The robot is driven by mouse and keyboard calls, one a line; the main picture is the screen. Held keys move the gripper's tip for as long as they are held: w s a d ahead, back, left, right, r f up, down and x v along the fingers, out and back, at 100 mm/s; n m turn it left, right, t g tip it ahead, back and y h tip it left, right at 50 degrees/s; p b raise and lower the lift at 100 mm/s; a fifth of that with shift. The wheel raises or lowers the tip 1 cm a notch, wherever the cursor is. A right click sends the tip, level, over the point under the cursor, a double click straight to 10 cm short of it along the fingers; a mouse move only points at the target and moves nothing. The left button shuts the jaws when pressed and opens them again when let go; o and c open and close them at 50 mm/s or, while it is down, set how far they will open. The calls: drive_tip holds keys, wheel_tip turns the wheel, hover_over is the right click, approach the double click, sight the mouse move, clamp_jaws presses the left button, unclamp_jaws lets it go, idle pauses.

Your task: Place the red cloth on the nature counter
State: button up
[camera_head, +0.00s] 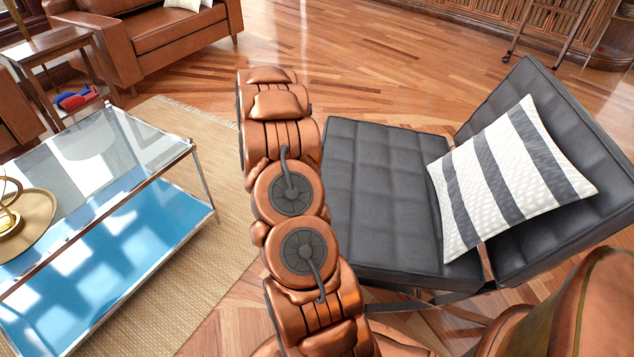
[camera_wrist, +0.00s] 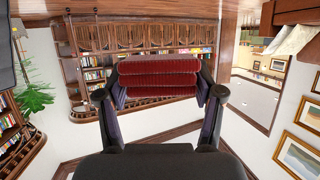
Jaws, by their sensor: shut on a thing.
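My gripper (camera_wrist: 160,92) shows in the wrist view with its two dark fingers shut on the red cloth (camera_wrist: 158,78). The cloth is a dark red, ribbed, folded piece spanning the space between the fingers. In the head view only my copper-coloured arm shows; the gripper and the held cloth are hidden there. No counter marked as the nature counter can be made out in either view.
A black lounge chair (camera_head: 375,190) with a striped pillow (camera_head: 505,180) stands right of my arm. A glass coffee table (camera_head: 110,215) stands left on a woven rug (camera_head: 190,290). A brown sofa (camera_head: 180,40) is behind. Bookshelves (camera_wrist: 150,45) fill the wrist view's background. Open wood floor lies ahead.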

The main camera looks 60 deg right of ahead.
drive_tip(key=s+d+f+g+b, duration=0.1)
drive_tip(key=s+d+f+b, duration=0.1)
drive_tip(key=s+d+f, duration=0.1)
drive_tip(key=s+d+f+m+g+b, duration=0.1)
drive_tip(key=s+d+f+b, duration=0.1)
drive_tip(key=d+f, duration=0.3)
drive_tip(key=s+d+f+m+b, duration=0.1)
drive_tip(key=s+d+f+b, duration=0.1)
drive_tip(key=s+d+f, duration=0.2)
drive_tip(key=shift+s+g, duration=0.3)
drive_tip(key=shift+g, duration=0.1)
drive_tip(key=a+b, duration=0.2)
drive_tip(key=a, duration=0.3)
drive_tip(key=a+f+b, duration=0.1)
drive_tip(key=a+b, duration=0.1)
drive_tip(key=a, duration=0.3)
drive_tip(key=a+b, duration=0.2)
drive_tip(key=a, duration=0.3)
drive_tip(key=shift+s+a+f+b, duration=0.2)
drive_tip(key=shift+s+a+b, duration=0.15)
drive_tip(key=shift+s, duration=0.05)
drive_tip(key=shift+f+b, duration=1.15)
drive_tip(key=shift+f, duration=0.5)
drive_tip(key=shift+f, duration=0.1)
drive_tip(key=o, duration=1.1)
drive_tip(key=shift+a+r, duration=0.25)
drive_tip(key=p+v, duration=0.4)
drive_tip(key=v, duration=0.7)
drive_tip(key=shift+a+f, duration=0.1)
drive_tip(key=shift+a, duration=0.2)
